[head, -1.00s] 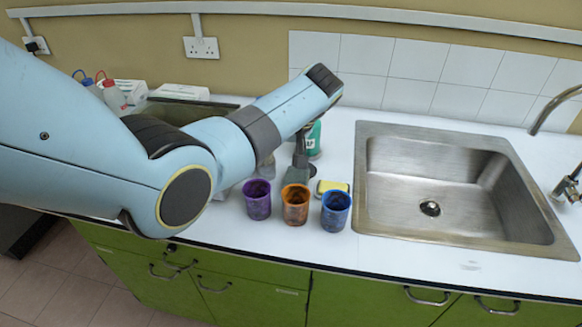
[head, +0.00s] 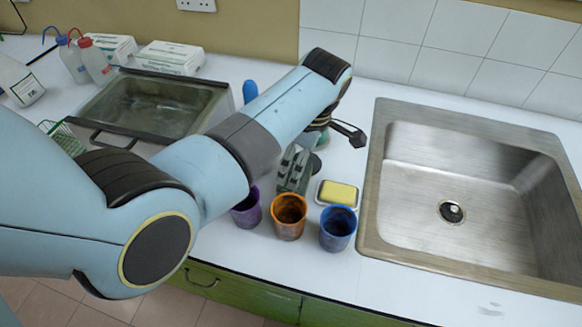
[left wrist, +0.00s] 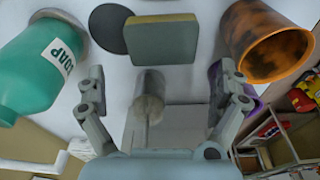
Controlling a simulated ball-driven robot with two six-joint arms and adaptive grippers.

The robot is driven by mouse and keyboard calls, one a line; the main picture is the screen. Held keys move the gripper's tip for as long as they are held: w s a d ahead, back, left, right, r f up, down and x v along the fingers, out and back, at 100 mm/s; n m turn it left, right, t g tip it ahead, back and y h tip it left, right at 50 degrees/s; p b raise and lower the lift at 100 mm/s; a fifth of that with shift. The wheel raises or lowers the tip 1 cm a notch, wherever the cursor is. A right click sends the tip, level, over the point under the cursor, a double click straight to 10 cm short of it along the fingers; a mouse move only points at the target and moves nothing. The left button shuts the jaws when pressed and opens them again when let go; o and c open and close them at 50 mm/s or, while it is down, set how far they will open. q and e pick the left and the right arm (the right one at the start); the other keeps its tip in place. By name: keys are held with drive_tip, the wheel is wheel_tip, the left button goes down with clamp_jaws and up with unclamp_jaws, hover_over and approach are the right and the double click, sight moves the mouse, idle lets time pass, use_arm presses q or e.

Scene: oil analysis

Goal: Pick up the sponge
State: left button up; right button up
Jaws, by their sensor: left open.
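My left gripper (head: 296,170) is low over the counter, just left of the sponge, partly hidden by my arm. In the left wrist view its fingers (left wrist: 160,88) are spread wide, with no contact on the sponge. My right gripper is not in view.
Orange cup (head: 289,217), blue cup (head: 337,228) and purple cup (head: 247,211) stand close in front of the gripper. A green soap bottle (left wrist: 40,65) is on the gripper's other side. The steel sink (head: 375,190) is to the right.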

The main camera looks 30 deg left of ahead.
sight(301, 190)
use_arm(q)
drive_tip(key=shift+d+n, duration=0.1)
drive_tip(key=shift+n, duration=0.4)
drive_tip(key=shift+f, duration=0.3)
drive_tip(key=shift+s+a+f+b, duration=0.1)
drive_tip(key=shift+f+b, duration=0.3)
drive_tip(key=shift+f, duration=0.15)
drive_tip(key=shift+s+a+f+b, duration=0.1)
drive_tip(key=shift+f+b, duration=0.25)
drive_tip(key=shift+f, duration=0.15)
drive_tip(key=f+b, duration=0.1)
drive_tip(key=b, duration=0.1)
drive_tip(key=f+b, duration=0.1)
drive_tip(key=f, duration=0.1)
drive_tip(key=f+b, duration=0.2)
drive_tip(key=shift+w+a+b, duration=0.1)
drive_tip(key=shift+a+b, duration=0.15)
drive_tip(key=shift+b, duration=0.1)
drive_tip(key=shift+r, duration=0.15)
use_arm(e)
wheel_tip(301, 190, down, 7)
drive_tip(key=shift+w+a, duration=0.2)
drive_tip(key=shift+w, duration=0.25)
use_arm(q)
drive_tip(key=c, duration=0.4)
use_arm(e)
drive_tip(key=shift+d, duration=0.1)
use_arm(q)
drive_tip(key=shift+c, duration=0.4)
